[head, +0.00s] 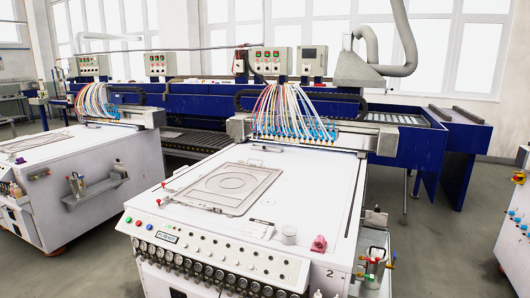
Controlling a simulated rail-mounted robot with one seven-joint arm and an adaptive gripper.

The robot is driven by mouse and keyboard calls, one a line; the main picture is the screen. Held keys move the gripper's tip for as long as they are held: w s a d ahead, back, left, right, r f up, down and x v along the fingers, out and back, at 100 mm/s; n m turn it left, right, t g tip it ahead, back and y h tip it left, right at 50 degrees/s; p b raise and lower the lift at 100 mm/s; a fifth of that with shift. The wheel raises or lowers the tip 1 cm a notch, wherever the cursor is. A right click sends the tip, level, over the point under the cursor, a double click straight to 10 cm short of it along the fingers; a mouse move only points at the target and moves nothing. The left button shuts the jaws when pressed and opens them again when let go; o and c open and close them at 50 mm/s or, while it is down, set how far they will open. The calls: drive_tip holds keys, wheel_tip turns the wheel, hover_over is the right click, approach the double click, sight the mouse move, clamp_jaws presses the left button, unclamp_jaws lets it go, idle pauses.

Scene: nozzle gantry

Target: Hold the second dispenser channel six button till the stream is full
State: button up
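The dispenser marked "2" (345,215) is the white cabinet in the centre foreground of the head view. Its sloped front panel (228,256) has coloured buttons (138,223) at the left, a small display (167,237), small buttons or knobs, and a row of round dials (205,268). I cannot tell which control is channel six; the labels are too small to read. A row of blue nozzles (295,133) with multicoloured hoses (280,105) sits on the gantry at the back of the top. I cannot make out any stream. My gripper is not in view.
A flat framed plate (225,188), a clear cup (289,235) and a pink object (319,243) lie on the top. A metal container (375,264) hangs at the right side. A similar dispenser (75,170) stands left. Grey floor is open at right.

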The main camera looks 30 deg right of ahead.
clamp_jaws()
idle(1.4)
